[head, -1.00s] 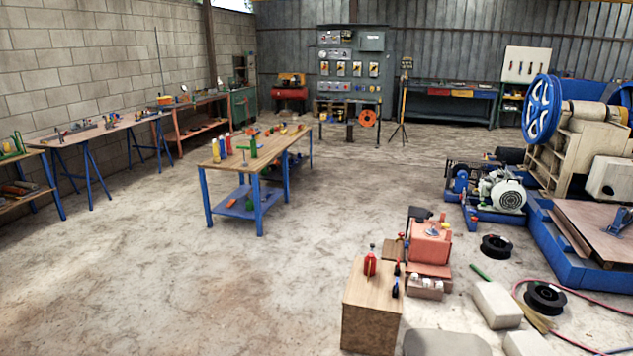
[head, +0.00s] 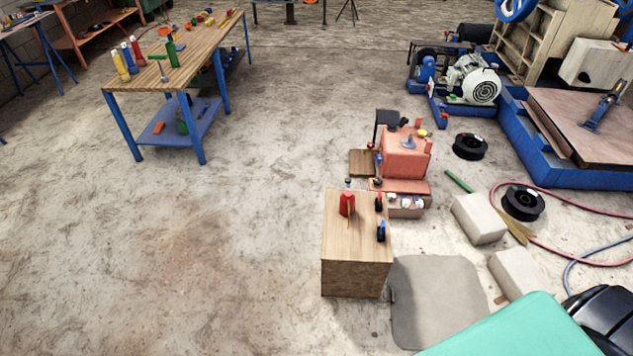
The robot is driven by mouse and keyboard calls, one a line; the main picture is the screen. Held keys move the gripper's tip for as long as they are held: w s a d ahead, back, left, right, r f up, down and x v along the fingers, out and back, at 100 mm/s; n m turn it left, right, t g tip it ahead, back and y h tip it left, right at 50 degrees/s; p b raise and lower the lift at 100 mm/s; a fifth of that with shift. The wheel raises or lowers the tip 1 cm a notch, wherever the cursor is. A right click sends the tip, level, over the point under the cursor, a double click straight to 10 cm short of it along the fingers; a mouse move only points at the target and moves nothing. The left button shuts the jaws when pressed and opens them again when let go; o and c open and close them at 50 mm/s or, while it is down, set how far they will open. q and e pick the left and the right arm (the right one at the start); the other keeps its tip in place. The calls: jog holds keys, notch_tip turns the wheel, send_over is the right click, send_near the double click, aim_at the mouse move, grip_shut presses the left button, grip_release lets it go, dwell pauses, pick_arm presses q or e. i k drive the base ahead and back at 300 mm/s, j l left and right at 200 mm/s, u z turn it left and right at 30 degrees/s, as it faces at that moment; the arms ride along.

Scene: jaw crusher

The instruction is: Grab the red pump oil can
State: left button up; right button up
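The red pump oil can (head: 347,204) stands upright on top of a small wooden box-like stand (head: 356,263), right of the middle in the head view. It has a dark top. Two small dark tools with red and blue parts (head: 381,228) stand near the right edge of the same top. No gripper touches the can. Neither gripper is in view.
A grey mat (head: 435,300) lies right of the stand. Pale blocks (head: 479,218), black reels (head: 523,203) and hoses lie farther right. A red machine (head: 404,156) stands behind. A blue-legged table (head: 185,55) is at upper left. The left floor is clear.

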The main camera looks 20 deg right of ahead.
aim_at(346, 208)
jog(key=i+j+z, duration=0.15)
jog(key=i+z, duration=0.2)
jog(key=i+j+z, duration=0.4)
jog(key=i, duration=0.15)
jog(key=i+j+z, duration=0.35)
